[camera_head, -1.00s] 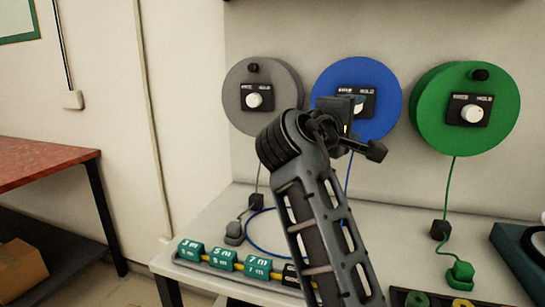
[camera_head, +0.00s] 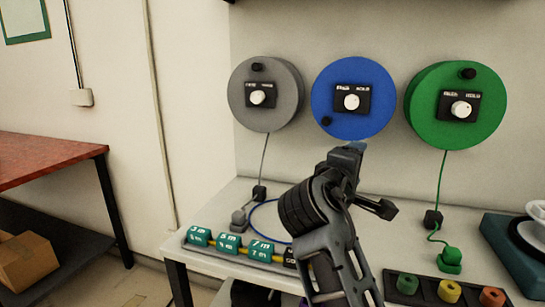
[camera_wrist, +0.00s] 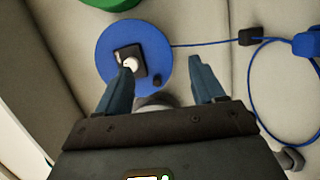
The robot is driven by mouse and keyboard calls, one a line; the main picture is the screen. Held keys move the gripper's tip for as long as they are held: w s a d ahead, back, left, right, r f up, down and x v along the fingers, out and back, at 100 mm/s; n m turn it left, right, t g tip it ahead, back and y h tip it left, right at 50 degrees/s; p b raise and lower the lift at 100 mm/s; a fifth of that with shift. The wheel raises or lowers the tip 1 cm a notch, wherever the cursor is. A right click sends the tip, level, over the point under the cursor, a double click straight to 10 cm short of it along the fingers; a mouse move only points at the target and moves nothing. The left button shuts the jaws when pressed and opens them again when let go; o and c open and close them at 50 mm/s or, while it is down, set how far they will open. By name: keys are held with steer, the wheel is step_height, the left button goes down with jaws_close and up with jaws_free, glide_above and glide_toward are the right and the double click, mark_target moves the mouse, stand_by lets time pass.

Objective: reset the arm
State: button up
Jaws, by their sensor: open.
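My gripper (camera_wrist: 160,88) is open, with two blue-grey fingers spread apart and nothing between them in the wrist view. In the head view my arm rises from the bottom, and the gripper end sits below the blue disc (camera_head: 354,97), in front of the wall. The blue disc also shows in the wrist view (camera_wrist: 112,40), beyond the fingers, with a white knob on a black plate. A grey disc (camera_head: 283,112) is on the wall to its left and a green disc (camera_head: 485,135) to its right, each with a white knob.
Teal numbered blocks (camera_head: 229,244) line the white table's front left edge. A green plug (camera_head: 449,258) and a tray of coloured pieces (camera_head: 408,284) are at the right. A blue cord (camera_wrist: 252,90) loops on the table. A red-topped table (camera_head: 48,166) stands left.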

steer(key=s+d+f+y, duration=0.1)
steer(key=s+f+y, duration=0.5)
steer(key=f, duration=1)
steer(key=s+d+f+m+y, duration=0.1)
steer(key=s+f, duration=0.3)
steer(key=s, duration=0.4)
steer(key=s+f+y+p, duration=0.1)
steer(key=s+f, duration=0.3)
steer(key=s, duration=0.4)
steer(key=s+d+f+m+y, duration=0.1)
steer(key=s+f, duration=0.3)
steer(key=s, duration=0.4)
steer(key=s+d+r+m, duration=0.1)
steer(key=s+r+m, duration=0.3)
steer(key=s, duration=0.8)
steer(key=s+d+r+m+p, duration=0.1)
steer(key=s+r+m, duration=0.3)
steer(key=s, duration=0.8)
step_height(320, 180, up, 3)
steer(key=shift+s+d+f+m, duration=0.15)
steer(key=shift+s+m, duration=0.2)
steer(key=shift+m, duration=0.05)
